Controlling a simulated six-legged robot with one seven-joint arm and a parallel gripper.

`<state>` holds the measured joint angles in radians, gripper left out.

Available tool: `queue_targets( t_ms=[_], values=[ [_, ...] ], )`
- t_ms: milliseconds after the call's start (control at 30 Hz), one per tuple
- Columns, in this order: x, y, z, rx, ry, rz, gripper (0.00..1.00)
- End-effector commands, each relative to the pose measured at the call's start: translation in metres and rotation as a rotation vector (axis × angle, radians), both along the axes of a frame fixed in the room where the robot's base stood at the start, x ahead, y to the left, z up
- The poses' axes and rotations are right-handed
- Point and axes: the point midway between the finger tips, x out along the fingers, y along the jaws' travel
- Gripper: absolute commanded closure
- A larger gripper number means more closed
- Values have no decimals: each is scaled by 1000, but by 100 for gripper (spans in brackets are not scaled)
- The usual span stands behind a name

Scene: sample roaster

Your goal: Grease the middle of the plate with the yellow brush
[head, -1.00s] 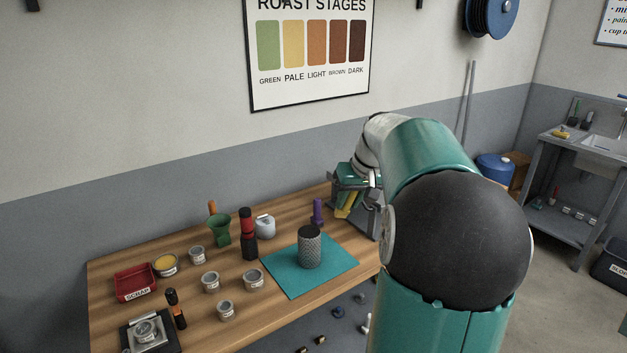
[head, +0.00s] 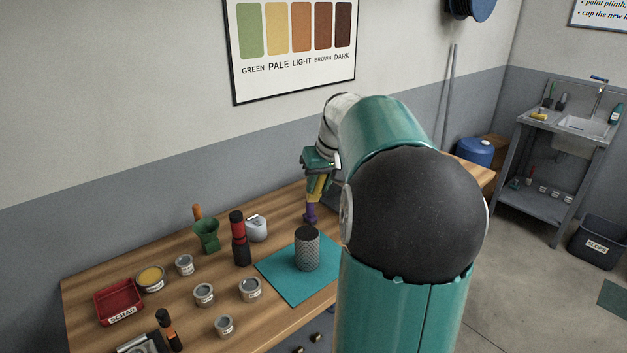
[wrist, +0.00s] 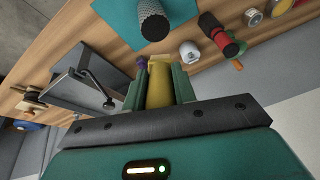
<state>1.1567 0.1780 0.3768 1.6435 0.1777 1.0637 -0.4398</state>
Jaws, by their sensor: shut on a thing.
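My gripper (head: 316,188) is shut on the yellow brush (wrist: 158,88), above the back of the wooden bench. In the wrist view the yellow handle lies between the two green fingers, and the brush's far end is not clear. A small purple thing (head: 310,213) stands just below the gripper in the head view; it also shows beside the brush in the wrist view (wrist: 141,63). I cannot tell whether they touch. I cannot make out for certain which thing is the plate; my arm hides part of the bench.
A dark knurled cylinder (head: 307,250) stands on a teal mat (head: 283,284). A grey machine (wrist: 82,88) is near my gripper.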

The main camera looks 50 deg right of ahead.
Motion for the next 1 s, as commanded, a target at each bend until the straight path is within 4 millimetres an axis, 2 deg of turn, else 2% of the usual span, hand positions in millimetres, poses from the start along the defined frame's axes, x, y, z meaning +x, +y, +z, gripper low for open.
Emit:
queue_targets(
  t_ms=[167, 400, 567, 1000],
  values=[
    [-5, -1, -8, 1, 2, -2, 96],
    [-7, -1, -34, 3, 3, -3, 96],
    [-7, -1, -46, 1, 1, -3, 96],
    [-2, 0, -50, -1, 1, -2, 96]
  ],
)
